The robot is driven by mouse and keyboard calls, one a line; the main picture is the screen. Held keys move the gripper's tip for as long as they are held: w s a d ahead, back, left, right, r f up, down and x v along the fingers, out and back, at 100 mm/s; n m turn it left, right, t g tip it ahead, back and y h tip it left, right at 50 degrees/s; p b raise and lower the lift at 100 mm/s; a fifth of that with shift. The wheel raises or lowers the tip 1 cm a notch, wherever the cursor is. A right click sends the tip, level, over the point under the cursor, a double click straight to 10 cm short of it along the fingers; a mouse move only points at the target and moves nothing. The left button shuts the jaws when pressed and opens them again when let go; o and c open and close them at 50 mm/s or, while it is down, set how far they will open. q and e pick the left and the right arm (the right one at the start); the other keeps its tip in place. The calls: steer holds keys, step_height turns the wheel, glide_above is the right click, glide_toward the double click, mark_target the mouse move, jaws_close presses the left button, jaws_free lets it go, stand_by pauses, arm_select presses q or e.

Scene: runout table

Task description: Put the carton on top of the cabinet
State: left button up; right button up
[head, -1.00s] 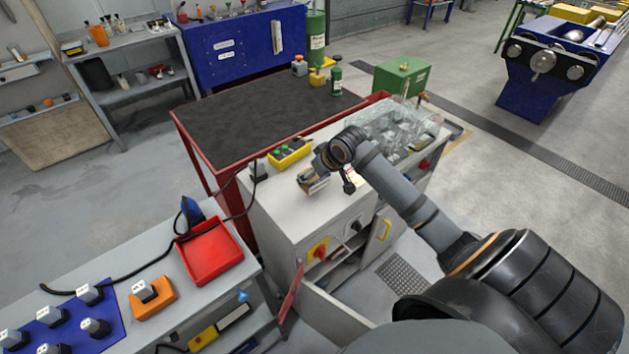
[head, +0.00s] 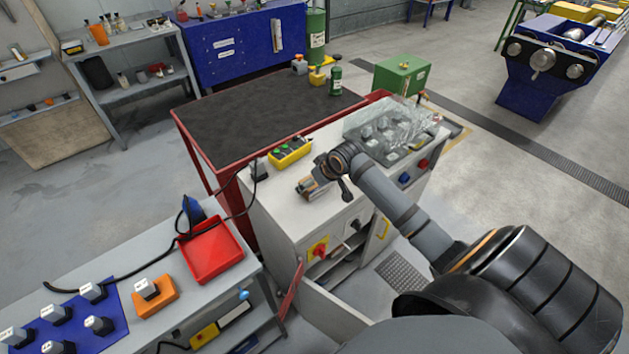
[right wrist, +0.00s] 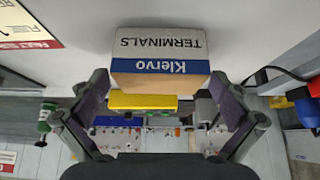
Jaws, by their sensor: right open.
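The carton (right wrist: 160,60) is a small box with a white and blue face reading "Klervo TERMINALS", upside down in the right wrist view. In the head view the carton (head: 308,188) appears to stand on the light grey top of the cabinet (head: 275,200), near its left part. My right gripper (right wrist: 162,100) is open, with its fingers on either side of the carton's near end. In the head view my right gripper (head: 330,180) partly covers the carton. Whether a finger touches it I cannot tell. My left gripper is not in view.
A yellow button box (head: 290,153) sits behind the carton on the cabinet top. A clear cover (head: 395,125) over several parts stands to the right. A red-edged table (head: 260,115) with a dark mat adjoins behind. A red tray (head: 212,250) lies on the left bench.

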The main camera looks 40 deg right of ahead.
steer(key=shift+s+d+r, duration=0.1)
steer(key=shift+r, duration=0.3)
steer(key=p+v, duration=0.2)
steer(key=v, duration=0.9)
steer(key=shift+s+r+p, duration=0.15)
steer(key=shift+r+p, duration=0.05)
steer(key=shift+p, duration=0.2)
